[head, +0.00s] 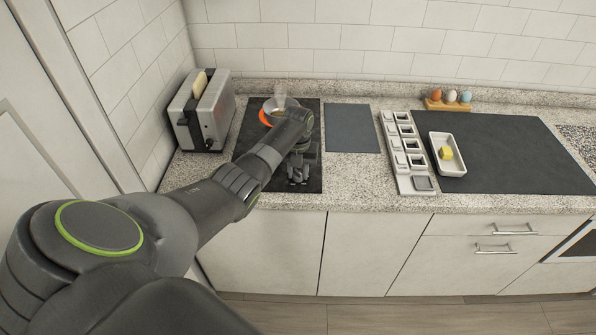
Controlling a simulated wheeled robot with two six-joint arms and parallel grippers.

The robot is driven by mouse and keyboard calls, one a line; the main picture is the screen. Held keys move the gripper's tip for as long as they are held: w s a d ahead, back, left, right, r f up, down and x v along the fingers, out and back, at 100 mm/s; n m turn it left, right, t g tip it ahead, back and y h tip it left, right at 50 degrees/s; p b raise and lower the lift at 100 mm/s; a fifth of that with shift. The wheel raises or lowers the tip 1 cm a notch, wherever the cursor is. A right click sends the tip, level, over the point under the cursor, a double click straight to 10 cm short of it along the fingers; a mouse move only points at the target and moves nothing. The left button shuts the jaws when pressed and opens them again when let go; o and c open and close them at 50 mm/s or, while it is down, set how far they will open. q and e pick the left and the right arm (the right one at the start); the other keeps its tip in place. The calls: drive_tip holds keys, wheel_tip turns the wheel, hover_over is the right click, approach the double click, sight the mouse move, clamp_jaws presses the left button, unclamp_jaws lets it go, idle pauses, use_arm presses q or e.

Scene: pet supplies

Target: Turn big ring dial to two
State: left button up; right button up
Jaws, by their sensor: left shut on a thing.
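My left gripper (299,178) reaches over the black hob (250,135) and points down near its front edge. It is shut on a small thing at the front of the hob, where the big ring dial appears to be. The fingers hide the dial, so its setting cannot be read. Behind the gripper, an orange ring (265,118) shows on the hob at the rim of a metal pan (272,103), partly hidden by my arm. My right gripper is not in view.
A toaster (205,115) with bread stands left of the hob. To the right are a dark mat (352,128), a compartment tray (421,184), and a white dish (458,170) with a yellow piece on a large dark mat (520,150). Eggs sit in a wooden holder (447,105) behind.

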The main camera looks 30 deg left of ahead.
sight(298, 171)
use_arm(q)
drive_tip(key=shift+r, duration=0.1)
idle(0.3)
drive_tip(key=o, duration=1)
wheel_tip(298, 171, up, 17)
drive_tip(key=shift+r, duration=0.2)
drive_tip(key=shift+f, duration=0.15)
